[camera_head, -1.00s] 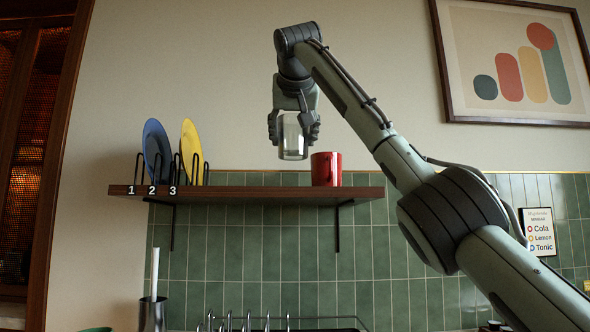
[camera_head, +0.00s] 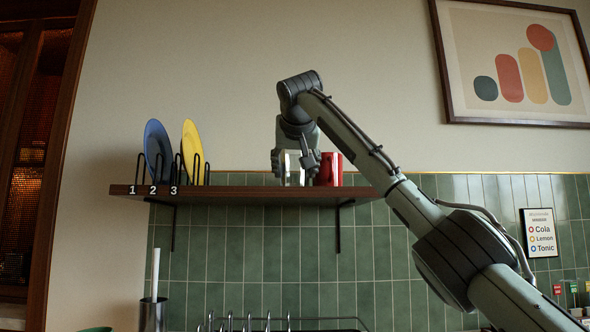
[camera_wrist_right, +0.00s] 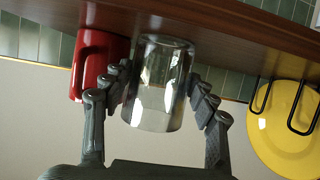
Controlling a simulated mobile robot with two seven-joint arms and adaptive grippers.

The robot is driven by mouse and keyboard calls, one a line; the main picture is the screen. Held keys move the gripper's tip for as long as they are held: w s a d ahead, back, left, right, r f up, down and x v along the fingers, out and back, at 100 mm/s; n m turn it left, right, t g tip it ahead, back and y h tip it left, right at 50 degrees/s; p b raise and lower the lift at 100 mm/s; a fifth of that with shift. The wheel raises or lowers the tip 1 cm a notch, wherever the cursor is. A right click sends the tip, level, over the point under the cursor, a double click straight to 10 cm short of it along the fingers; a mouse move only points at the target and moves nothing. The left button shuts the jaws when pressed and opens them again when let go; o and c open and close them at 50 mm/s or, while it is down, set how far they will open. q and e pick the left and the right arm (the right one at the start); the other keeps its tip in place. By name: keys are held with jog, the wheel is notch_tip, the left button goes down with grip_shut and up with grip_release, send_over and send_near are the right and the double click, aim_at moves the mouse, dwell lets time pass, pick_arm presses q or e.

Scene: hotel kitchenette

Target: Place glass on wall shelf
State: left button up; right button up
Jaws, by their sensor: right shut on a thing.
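The clear glass (camera_head: 293,170) is upright at the wooden wall shelf (camera_head: 250,191), just left of the red mug. My right gripper (camera_head: 296,163) comes down from above with its fingers on both sides of the glass, shut on it. The right wrist view shows the glass (camera_wrist_right: 160,85) between the fingers, its far end close to or on the shelf board (camera_wrist_right: 215,28); I cannot tell whether it touches. The fingers partly hide the glass in the head view. My left gripper is not in view.
The red mug (camera_head: 329,170) stands very close to the right finger. A blue plate (camera_head: 157,148) and a yellow plate (camera_head: 191,150) stand in numbered wire racks at the shelf's left. Bare shelf lies between the racks and the glass, and right of the mug.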

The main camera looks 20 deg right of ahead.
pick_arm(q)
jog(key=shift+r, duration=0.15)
pick_arm(e)
jog(key=o, duration=1.4)
jog(key=shift+c, duration=0.2)
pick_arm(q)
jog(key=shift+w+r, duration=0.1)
pick_arm(e)
jog(key=shift+r, duration=0.1)
jog(key=shift+s+a, duration=0.15)
jog(key=shift+s, duration=0.1)
pick_arm(q)
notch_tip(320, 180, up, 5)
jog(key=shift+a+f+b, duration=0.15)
jog(key=shift+b, duration=0.95)
pick_arm(e)
jog(key=v, duration=1.1)
jog(key=shift+s+r, duration=0.15)
jog(key=shift+s, duration=0.05)
